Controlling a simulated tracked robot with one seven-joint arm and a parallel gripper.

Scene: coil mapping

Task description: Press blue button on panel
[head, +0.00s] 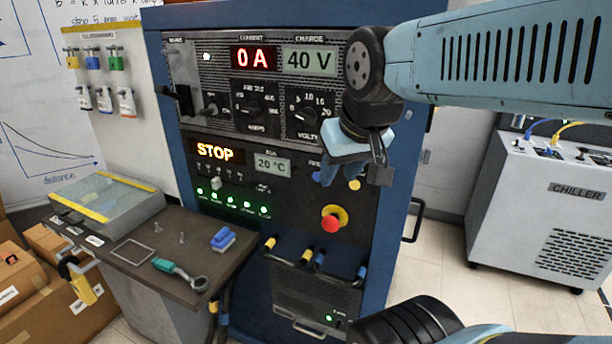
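The panel is the front of a tall blue cabinet (392,215), with displays, dials and buttons. My gripper (340,175) is in front of its right middle part, pointing at the panel and seen from behind. A small dark blue shape (317,176), which looks like the blue button, shows at the left edge of my gripper, under a partly covered label. My gripper hides part of this area. I cannot tell whether it touches the panel, or whether its fingers are open or shut. A small yellow round spot (355,184) shows just below my gripper.
A red stop button (331,223) on a yellow base sits below my gripper. Cables with yellow and blue ends (312,255) stick out lower down. A side table (140,250) with tools stands at left, a chiller (545,210) at right. Floor between cabinet and chiller is clear.

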